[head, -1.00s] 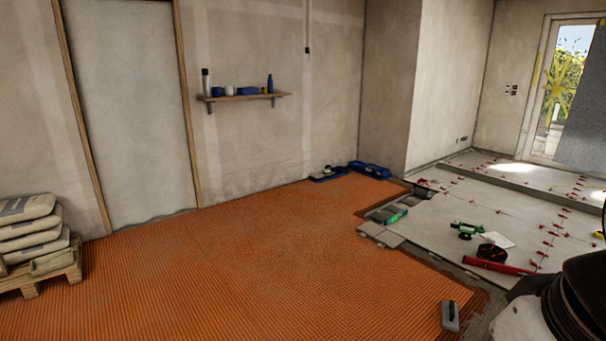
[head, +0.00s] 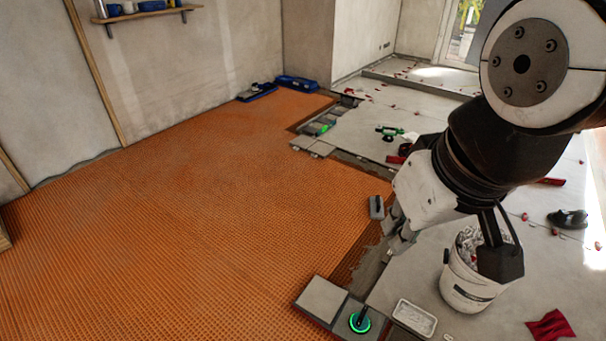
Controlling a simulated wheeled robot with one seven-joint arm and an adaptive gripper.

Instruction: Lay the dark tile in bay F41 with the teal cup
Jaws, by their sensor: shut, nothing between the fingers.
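A suction cup with a bright green-teal ring (head: 360,322) and a dark upright handle sits on a dark tile (head: 343,318) at the bottom of the head view. A light grey tile (head: 322,298) lies beside it on the left. My gripper (head: 398,238) hangs at the right, above the edge between the orange mat and the grey floor. It is shut and empty, well apart from the cup. Its fingers are partly hidden. Farther back, another green item (head: 317,129) lies on grey tiles. No bay label can be read, so I cannot tell which bay is F41.
The orange mat (head: 200,210) is wide and clear. A white bucket (head: 466,283), a white tray (head: 414,318) and a red cloth (head: 551,326) are on the right. Blue cases (head: 296,83) stand near the back wall.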

